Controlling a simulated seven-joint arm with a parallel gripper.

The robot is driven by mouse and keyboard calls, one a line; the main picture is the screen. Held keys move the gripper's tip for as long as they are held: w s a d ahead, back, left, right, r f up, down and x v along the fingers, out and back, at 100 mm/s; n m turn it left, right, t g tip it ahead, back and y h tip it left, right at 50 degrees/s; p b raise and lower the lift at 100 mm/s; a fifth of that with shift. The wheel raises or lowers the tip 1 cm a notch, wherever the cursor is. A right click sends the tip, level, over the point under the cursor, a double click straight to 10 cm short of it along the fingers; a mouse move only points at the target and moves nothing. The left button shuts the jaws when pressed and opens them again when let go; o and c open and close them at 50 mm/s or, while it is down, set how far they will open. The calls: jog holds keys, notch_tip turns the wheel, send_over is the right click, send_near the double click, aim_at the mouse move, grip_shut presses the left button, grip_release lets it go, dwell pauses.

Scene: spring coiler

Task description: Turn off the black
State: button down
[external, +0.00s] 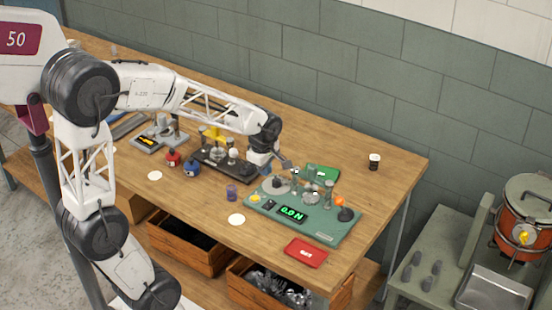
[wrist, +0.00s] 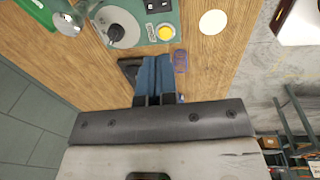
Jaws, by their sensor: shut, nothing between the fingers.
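A black machine base (external: 225,163) with silver and yellow parts on top stands mid-bench. Part of something black (wrist: 128,68), probably this base, shows beside my fingers in the wrist view. A teal tester (external: 305,212) with a green "0.0 N" display stands to its right. It has a yellow button (external: 255,198), a small black switch (external: 268,205) and a black knob (external: 345,214). My gripper (wrist: 155,62) is shut and empty, its blue fingers together. In the external view it is above the right end of the black base; contact cannot be told.
A purple cup (external: 231,193) stands close in front. Red (external: 172,158) and blue (external: 191,167) bottles and a grey device (external: 145,142) are to the left. A red card (external: 306,253) lies at the front right. The bench's back right is mostly clear around a cup (external: 374,161).

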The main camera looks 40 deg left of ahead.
jog(key=shift+w+d+r+g+y, duration=0.1)
jog(key=shift+w+d+g+y, duration=0.1)
jog(key=shift+w+d+y, duration=0.5)
jog(key=shift+w+d+g+y, duration=0.2)
jog(key=shift+w+d+y, duration=0.2)
jog(key=shift+d+y, duration=0.55)
send_near(270, 201)
jog(key=x, duration=0.5)
jog(key=shift+a, duration=0.3)
jog(key=shift+w+f, duration=0.1)
jog(key=shift+f, duration=0.75)
